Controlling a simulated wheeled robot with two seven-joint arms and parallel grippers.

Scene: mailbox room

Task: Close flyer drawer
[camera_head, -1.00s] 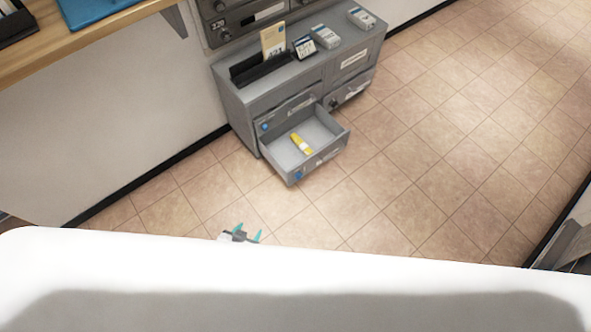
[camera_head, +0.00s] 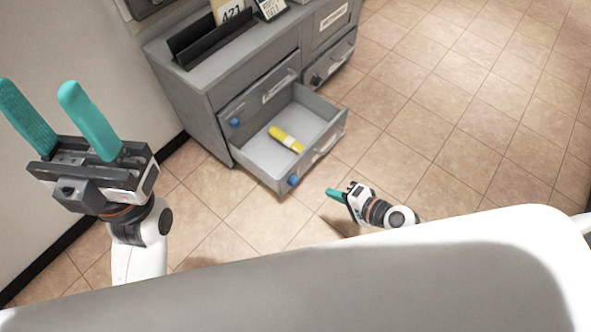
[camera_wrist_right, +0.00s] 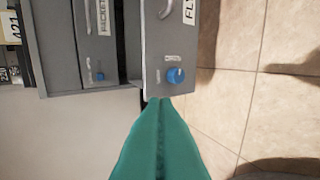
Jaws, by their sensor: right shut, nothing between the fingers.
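The flyer drawer (camera_head: 312,165) of the grey cabinet is pulled out, with a yellow item (camera_head: 286,139) lying inside. Its front has a handle and a blue knob (camera_head: 293,181). In the right wrist view, the drawer front (camera_wrist_right: 165,45) shows a partial "FLY" label and the blue knob (camera_wrist_right: 175,75). My right gripper (camera_head: 333,194) is shut and empty, low in front of the drawer. In the wrist view its teal fingertips (camera_wrist_right: 160,101) point at the drawer front's edge near the knob; I cannot tell whether they touch. My left gripper (camera_head: 58,112) is open and empty, raised at the left.
The grey cabinet (camera_head: 185,100) stands against the wall, with a black holder (camera_head: 205,38) and cards on top. Another drawer (camera_head: 330,65) at its right is slightly out. The tiled floor (camera_head: 450,120) to the right is clear.

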